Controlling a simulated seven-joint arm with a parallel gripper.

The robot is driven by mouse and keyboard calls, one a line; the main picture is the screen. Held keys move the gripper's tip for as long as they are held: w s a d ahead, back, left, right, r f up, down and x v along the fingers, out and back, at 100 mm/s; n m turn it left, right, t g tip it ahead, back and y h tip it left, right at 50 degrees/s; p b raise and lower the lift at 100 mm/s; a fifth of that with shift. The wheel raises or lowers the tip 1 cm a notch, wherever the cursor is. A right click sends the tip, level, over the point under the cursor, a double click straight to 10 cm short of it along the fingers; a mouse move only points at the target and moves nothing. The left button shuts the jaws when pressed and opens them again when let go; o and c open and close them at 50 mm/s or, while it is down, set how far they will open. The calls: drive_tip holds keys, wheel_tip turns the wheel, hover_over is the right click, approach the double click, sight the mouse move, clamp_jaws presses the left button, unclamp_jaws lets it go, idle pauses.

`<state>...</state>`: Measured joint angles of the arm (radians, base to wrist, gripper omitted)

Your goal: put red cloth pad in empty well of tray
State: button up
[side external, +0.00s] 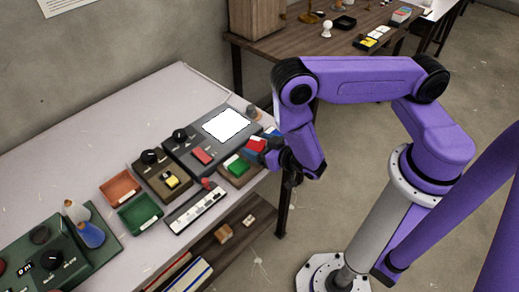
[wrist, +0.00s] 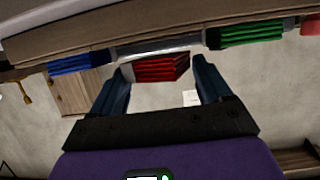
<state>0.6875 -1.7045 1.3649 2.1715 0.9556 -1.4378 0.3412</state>
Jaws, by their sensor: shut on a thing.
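The red cloth pad (wrist: 160,70) is between my gripper's two fingers (wrist: 160,85) in the wrist view, its ridged folds facing me. My gripper is shut on it. In the side view the red pad (side external: 255,145) shows just left of my gripper (side external: 267,151), partly hidden by it. A green pad (side external: 237,165) sits in the tray (side external: 236,178) at its near end; it is at the right in the wrist view (wrist: 250,36). A blue pad (wrist: 78,64) is at the left there. The red pad is between them; I cannot tell whether it touches the tray floor.
A grey device with a white screen (side external: 227,125) and a red block (side external: 202,156) stands beside the tray. An orange bin (side external: 120,188), a green bin (side external: 140,213) and a white strip (side external: 197,207) lie further left. The table's front edge is close to the tray.

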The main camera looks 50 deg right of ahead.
drive_tip(key=shift+f, duration=0.85)
drive_tip(key=shift+f, duration=0.15)
drive_tip(key=o, duration=0.8)
drive_tip(key=shift+c, duration=0.2)
